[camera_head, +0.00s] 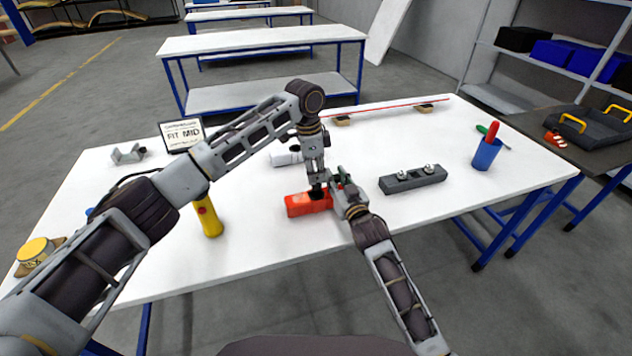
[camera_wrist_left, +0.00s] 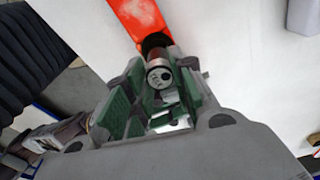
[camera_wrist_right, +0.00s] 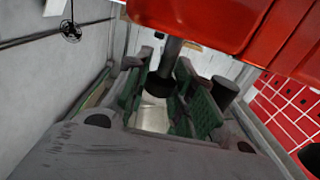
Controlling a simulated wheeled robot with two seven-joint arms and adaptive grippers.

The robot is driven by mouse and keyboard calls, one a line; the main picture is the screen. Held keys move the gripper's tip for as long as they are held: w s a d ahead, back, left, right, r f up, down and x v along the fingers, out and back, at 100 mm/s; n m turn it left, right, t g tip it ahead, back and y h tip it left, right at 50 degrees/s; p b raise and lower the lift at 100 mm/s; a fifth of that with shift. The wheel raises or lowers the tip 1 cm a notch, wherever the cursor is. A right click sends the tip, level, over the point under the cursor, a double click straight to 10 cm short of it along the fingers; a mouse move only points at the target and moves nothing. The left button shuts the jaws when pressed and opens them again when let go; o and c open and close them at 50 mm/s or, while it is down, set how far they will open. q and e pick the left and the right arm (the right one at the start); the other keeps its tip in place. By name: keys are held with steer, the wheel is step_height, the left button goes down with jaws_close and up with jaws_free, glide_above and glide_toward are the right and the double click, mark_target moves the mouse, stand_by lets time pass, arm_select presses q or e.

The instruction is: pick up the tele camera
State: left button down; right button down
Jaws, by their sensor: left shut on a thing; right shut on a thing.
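A small cylinder with a pale marked end (camera_wrist_left: 160,77), which looks like a camera, sits between the green pads of my left gripper (camera_head: 317,186). Its label is too small to read, so I cannot tell if it is the tele camera. The gripper points down at a red nosecone-like part (camera_head: 305,205). The red part also shows in the left wrist view (camera_wrist_left: 137,17). My right gripper (camera_head: 340,188) comes in from the right and is shut on a dark post (camera_wrist_right: 166,68) on the red part's underside. A grey block (camera_head: 413,180) with two silver-topped pieces stands to the right.
A sign reading "FIT MID" (camera_head: 181,134) stands at the table's back left. A yellow bottle (camera_head: 207,217) is left of the red part. A blue cup (camera_head: 487,154) stands at the right. A thin red rod (camera_head: 385,107) rests on blocks at the back. The white table (camera_head: 262,254) has bare room in front.

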mark_target(316, 174)
arm_select(q)
steer(key=shift+r, duration=2.15)
arm_select(e)
steer(key=c, duration=1.1)
jaws_free()
steer(key=shift+c, duration=0.2)
steer(key=shift+s, duration=0.15)
steer(key=v, duration=1.1)
steer(key=shift+s+d, duration=0.2)
steer(key=shift+s, duration=0.05)
